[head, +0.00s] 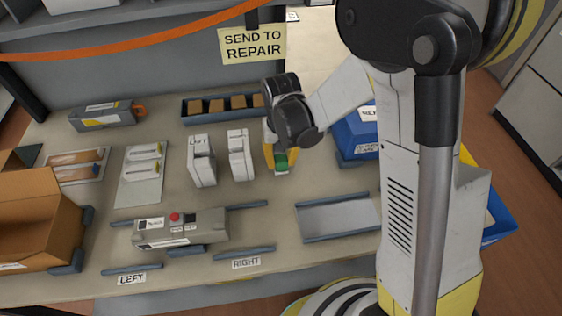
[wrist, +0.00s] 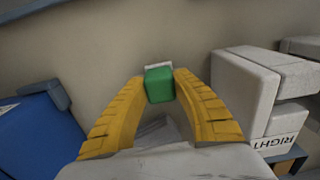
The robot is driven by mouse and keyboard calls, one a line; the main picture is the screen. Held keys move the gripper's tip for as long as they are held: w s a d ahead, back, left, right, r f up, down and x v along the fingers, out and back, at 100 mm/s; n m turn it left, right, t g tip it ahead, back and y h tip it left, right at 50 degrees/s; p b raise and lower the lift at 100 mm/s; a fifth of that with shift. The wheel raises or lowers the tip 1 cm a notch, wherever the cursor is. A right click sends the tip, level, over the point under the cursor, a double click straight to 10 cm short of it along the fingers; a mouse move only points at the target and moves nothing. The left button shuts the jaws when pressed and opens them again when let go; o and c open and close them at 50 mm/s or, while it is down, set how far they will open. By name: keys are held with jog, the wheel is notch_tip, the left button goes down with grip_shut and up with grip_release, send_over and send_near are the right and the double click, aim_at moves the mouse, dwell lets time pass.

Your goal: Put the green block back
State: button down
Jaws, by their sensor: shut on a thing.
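The green block (head: 281,161) is between the yellow fingertips of my gripper (head: 275,155), to the right of the two white cartridges. In the wrist view my gripper (wrist: 158,84) is shut on the green block (wrist: 159,86), with a small white piece at the block's far edge. I cannot tell whether the block touches the table. The left white cartridge (head: 201,162) and the right white cartridge (head: 239,157) stand upright side by side. The one marked RIGHT (wrist: 262,88) is close to the right finger in the wrist view.
A blue tray (head: 190,120) of brown blocks lies behind the cartridges. A grey unit (head: 180,229) with a red button sits in front. An empty grey tray (head: 338,217) is front right, a blue bin (head: 350,135) back right, a cardboard box (head: 40,225) at left.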

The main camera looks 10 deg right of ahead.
aim_at(281, 159)
jog(key=shift+f, duration=0.15)
jog(key=c, duration=1.1)
grip_release()
notch_tip(281, 159, up, 12)
jog(key=p, duration=0.4)
jog(key=s+d+r+t, duration=0.7)
jog(key=s+d+r, duration=0.3)
jog(key=s+r, duration=0.3)
jog(key=shift+s, duration=0.45)
